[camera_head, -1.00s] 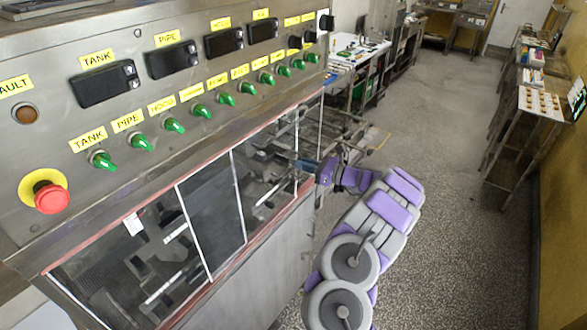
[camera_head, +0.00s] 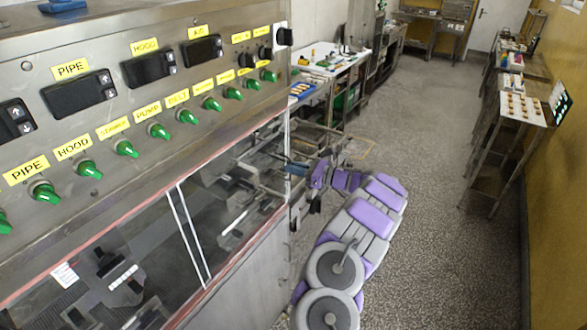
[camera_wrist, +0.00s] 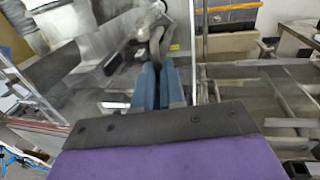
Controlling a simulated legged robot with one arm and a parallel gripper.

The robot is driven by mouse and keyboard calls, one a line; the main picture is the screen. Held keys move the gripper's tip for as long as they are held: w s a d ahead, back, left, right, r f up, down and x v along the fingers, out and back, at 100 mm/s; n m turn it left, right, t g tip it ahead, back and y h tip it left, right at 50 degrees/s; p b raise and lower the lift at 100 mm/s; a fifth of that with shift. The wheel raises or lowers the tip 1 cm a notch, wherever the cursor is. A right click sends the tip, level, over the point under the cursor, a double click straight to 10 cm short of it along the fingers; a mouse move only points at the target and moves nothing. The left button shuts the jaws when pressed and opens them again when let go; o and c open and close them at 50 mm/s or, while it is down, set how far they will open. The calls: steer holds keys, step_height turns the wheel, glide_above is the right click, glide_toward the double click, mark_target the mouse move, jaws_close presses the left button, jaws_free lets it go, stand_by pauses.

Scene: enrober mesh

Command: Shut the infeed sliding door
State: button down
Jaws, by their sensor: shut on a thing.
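The infeed sliding door is a clear, thin-framed pane (camera_head: 235,200) in the machine's side, below the switch panel. Its near frame edge stands close beside another pale upright. Its far edge is at the machine's end post, and I see no clear gap between them in the head view. My gripper (camera_head: 297,168) is at that far edge. In the wrist view the blue fingers of my gripper (camera_wrist: 162,82) are shut on a small grey part, which looks like the door's handle (camera_wrist: 156,42). The fingers hide most of it. A bright upright post (camera_wrist: 205,50) stands just right of the fingers.
The switch panel (camera_head: 150,90) with green knobs overhangs the door. A wire-mesh conveyor frame (camera_head: 345,145) extends beyond the machine's end. A white-topped bench (camera_head: 330,62) stands behind it. A rack with trays (camera_head: 515,105) stands at right. The speckled floor (camera_head: 430,170) between is clear.

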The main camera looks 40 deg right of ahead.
steer(key=shift+d+r, duration=0.1)
steer(key=shift+d, duration=0.1)
steer(key=c, duration=1.6)
jaws_free()
steer(key=o, duration=0.4)
steer(key=shift+d, duration=0.4)
steer(key=v, duration=1.7)
steer(key=shift+f, duration=0.25)
steer(key=shift+a, duration=0.1)
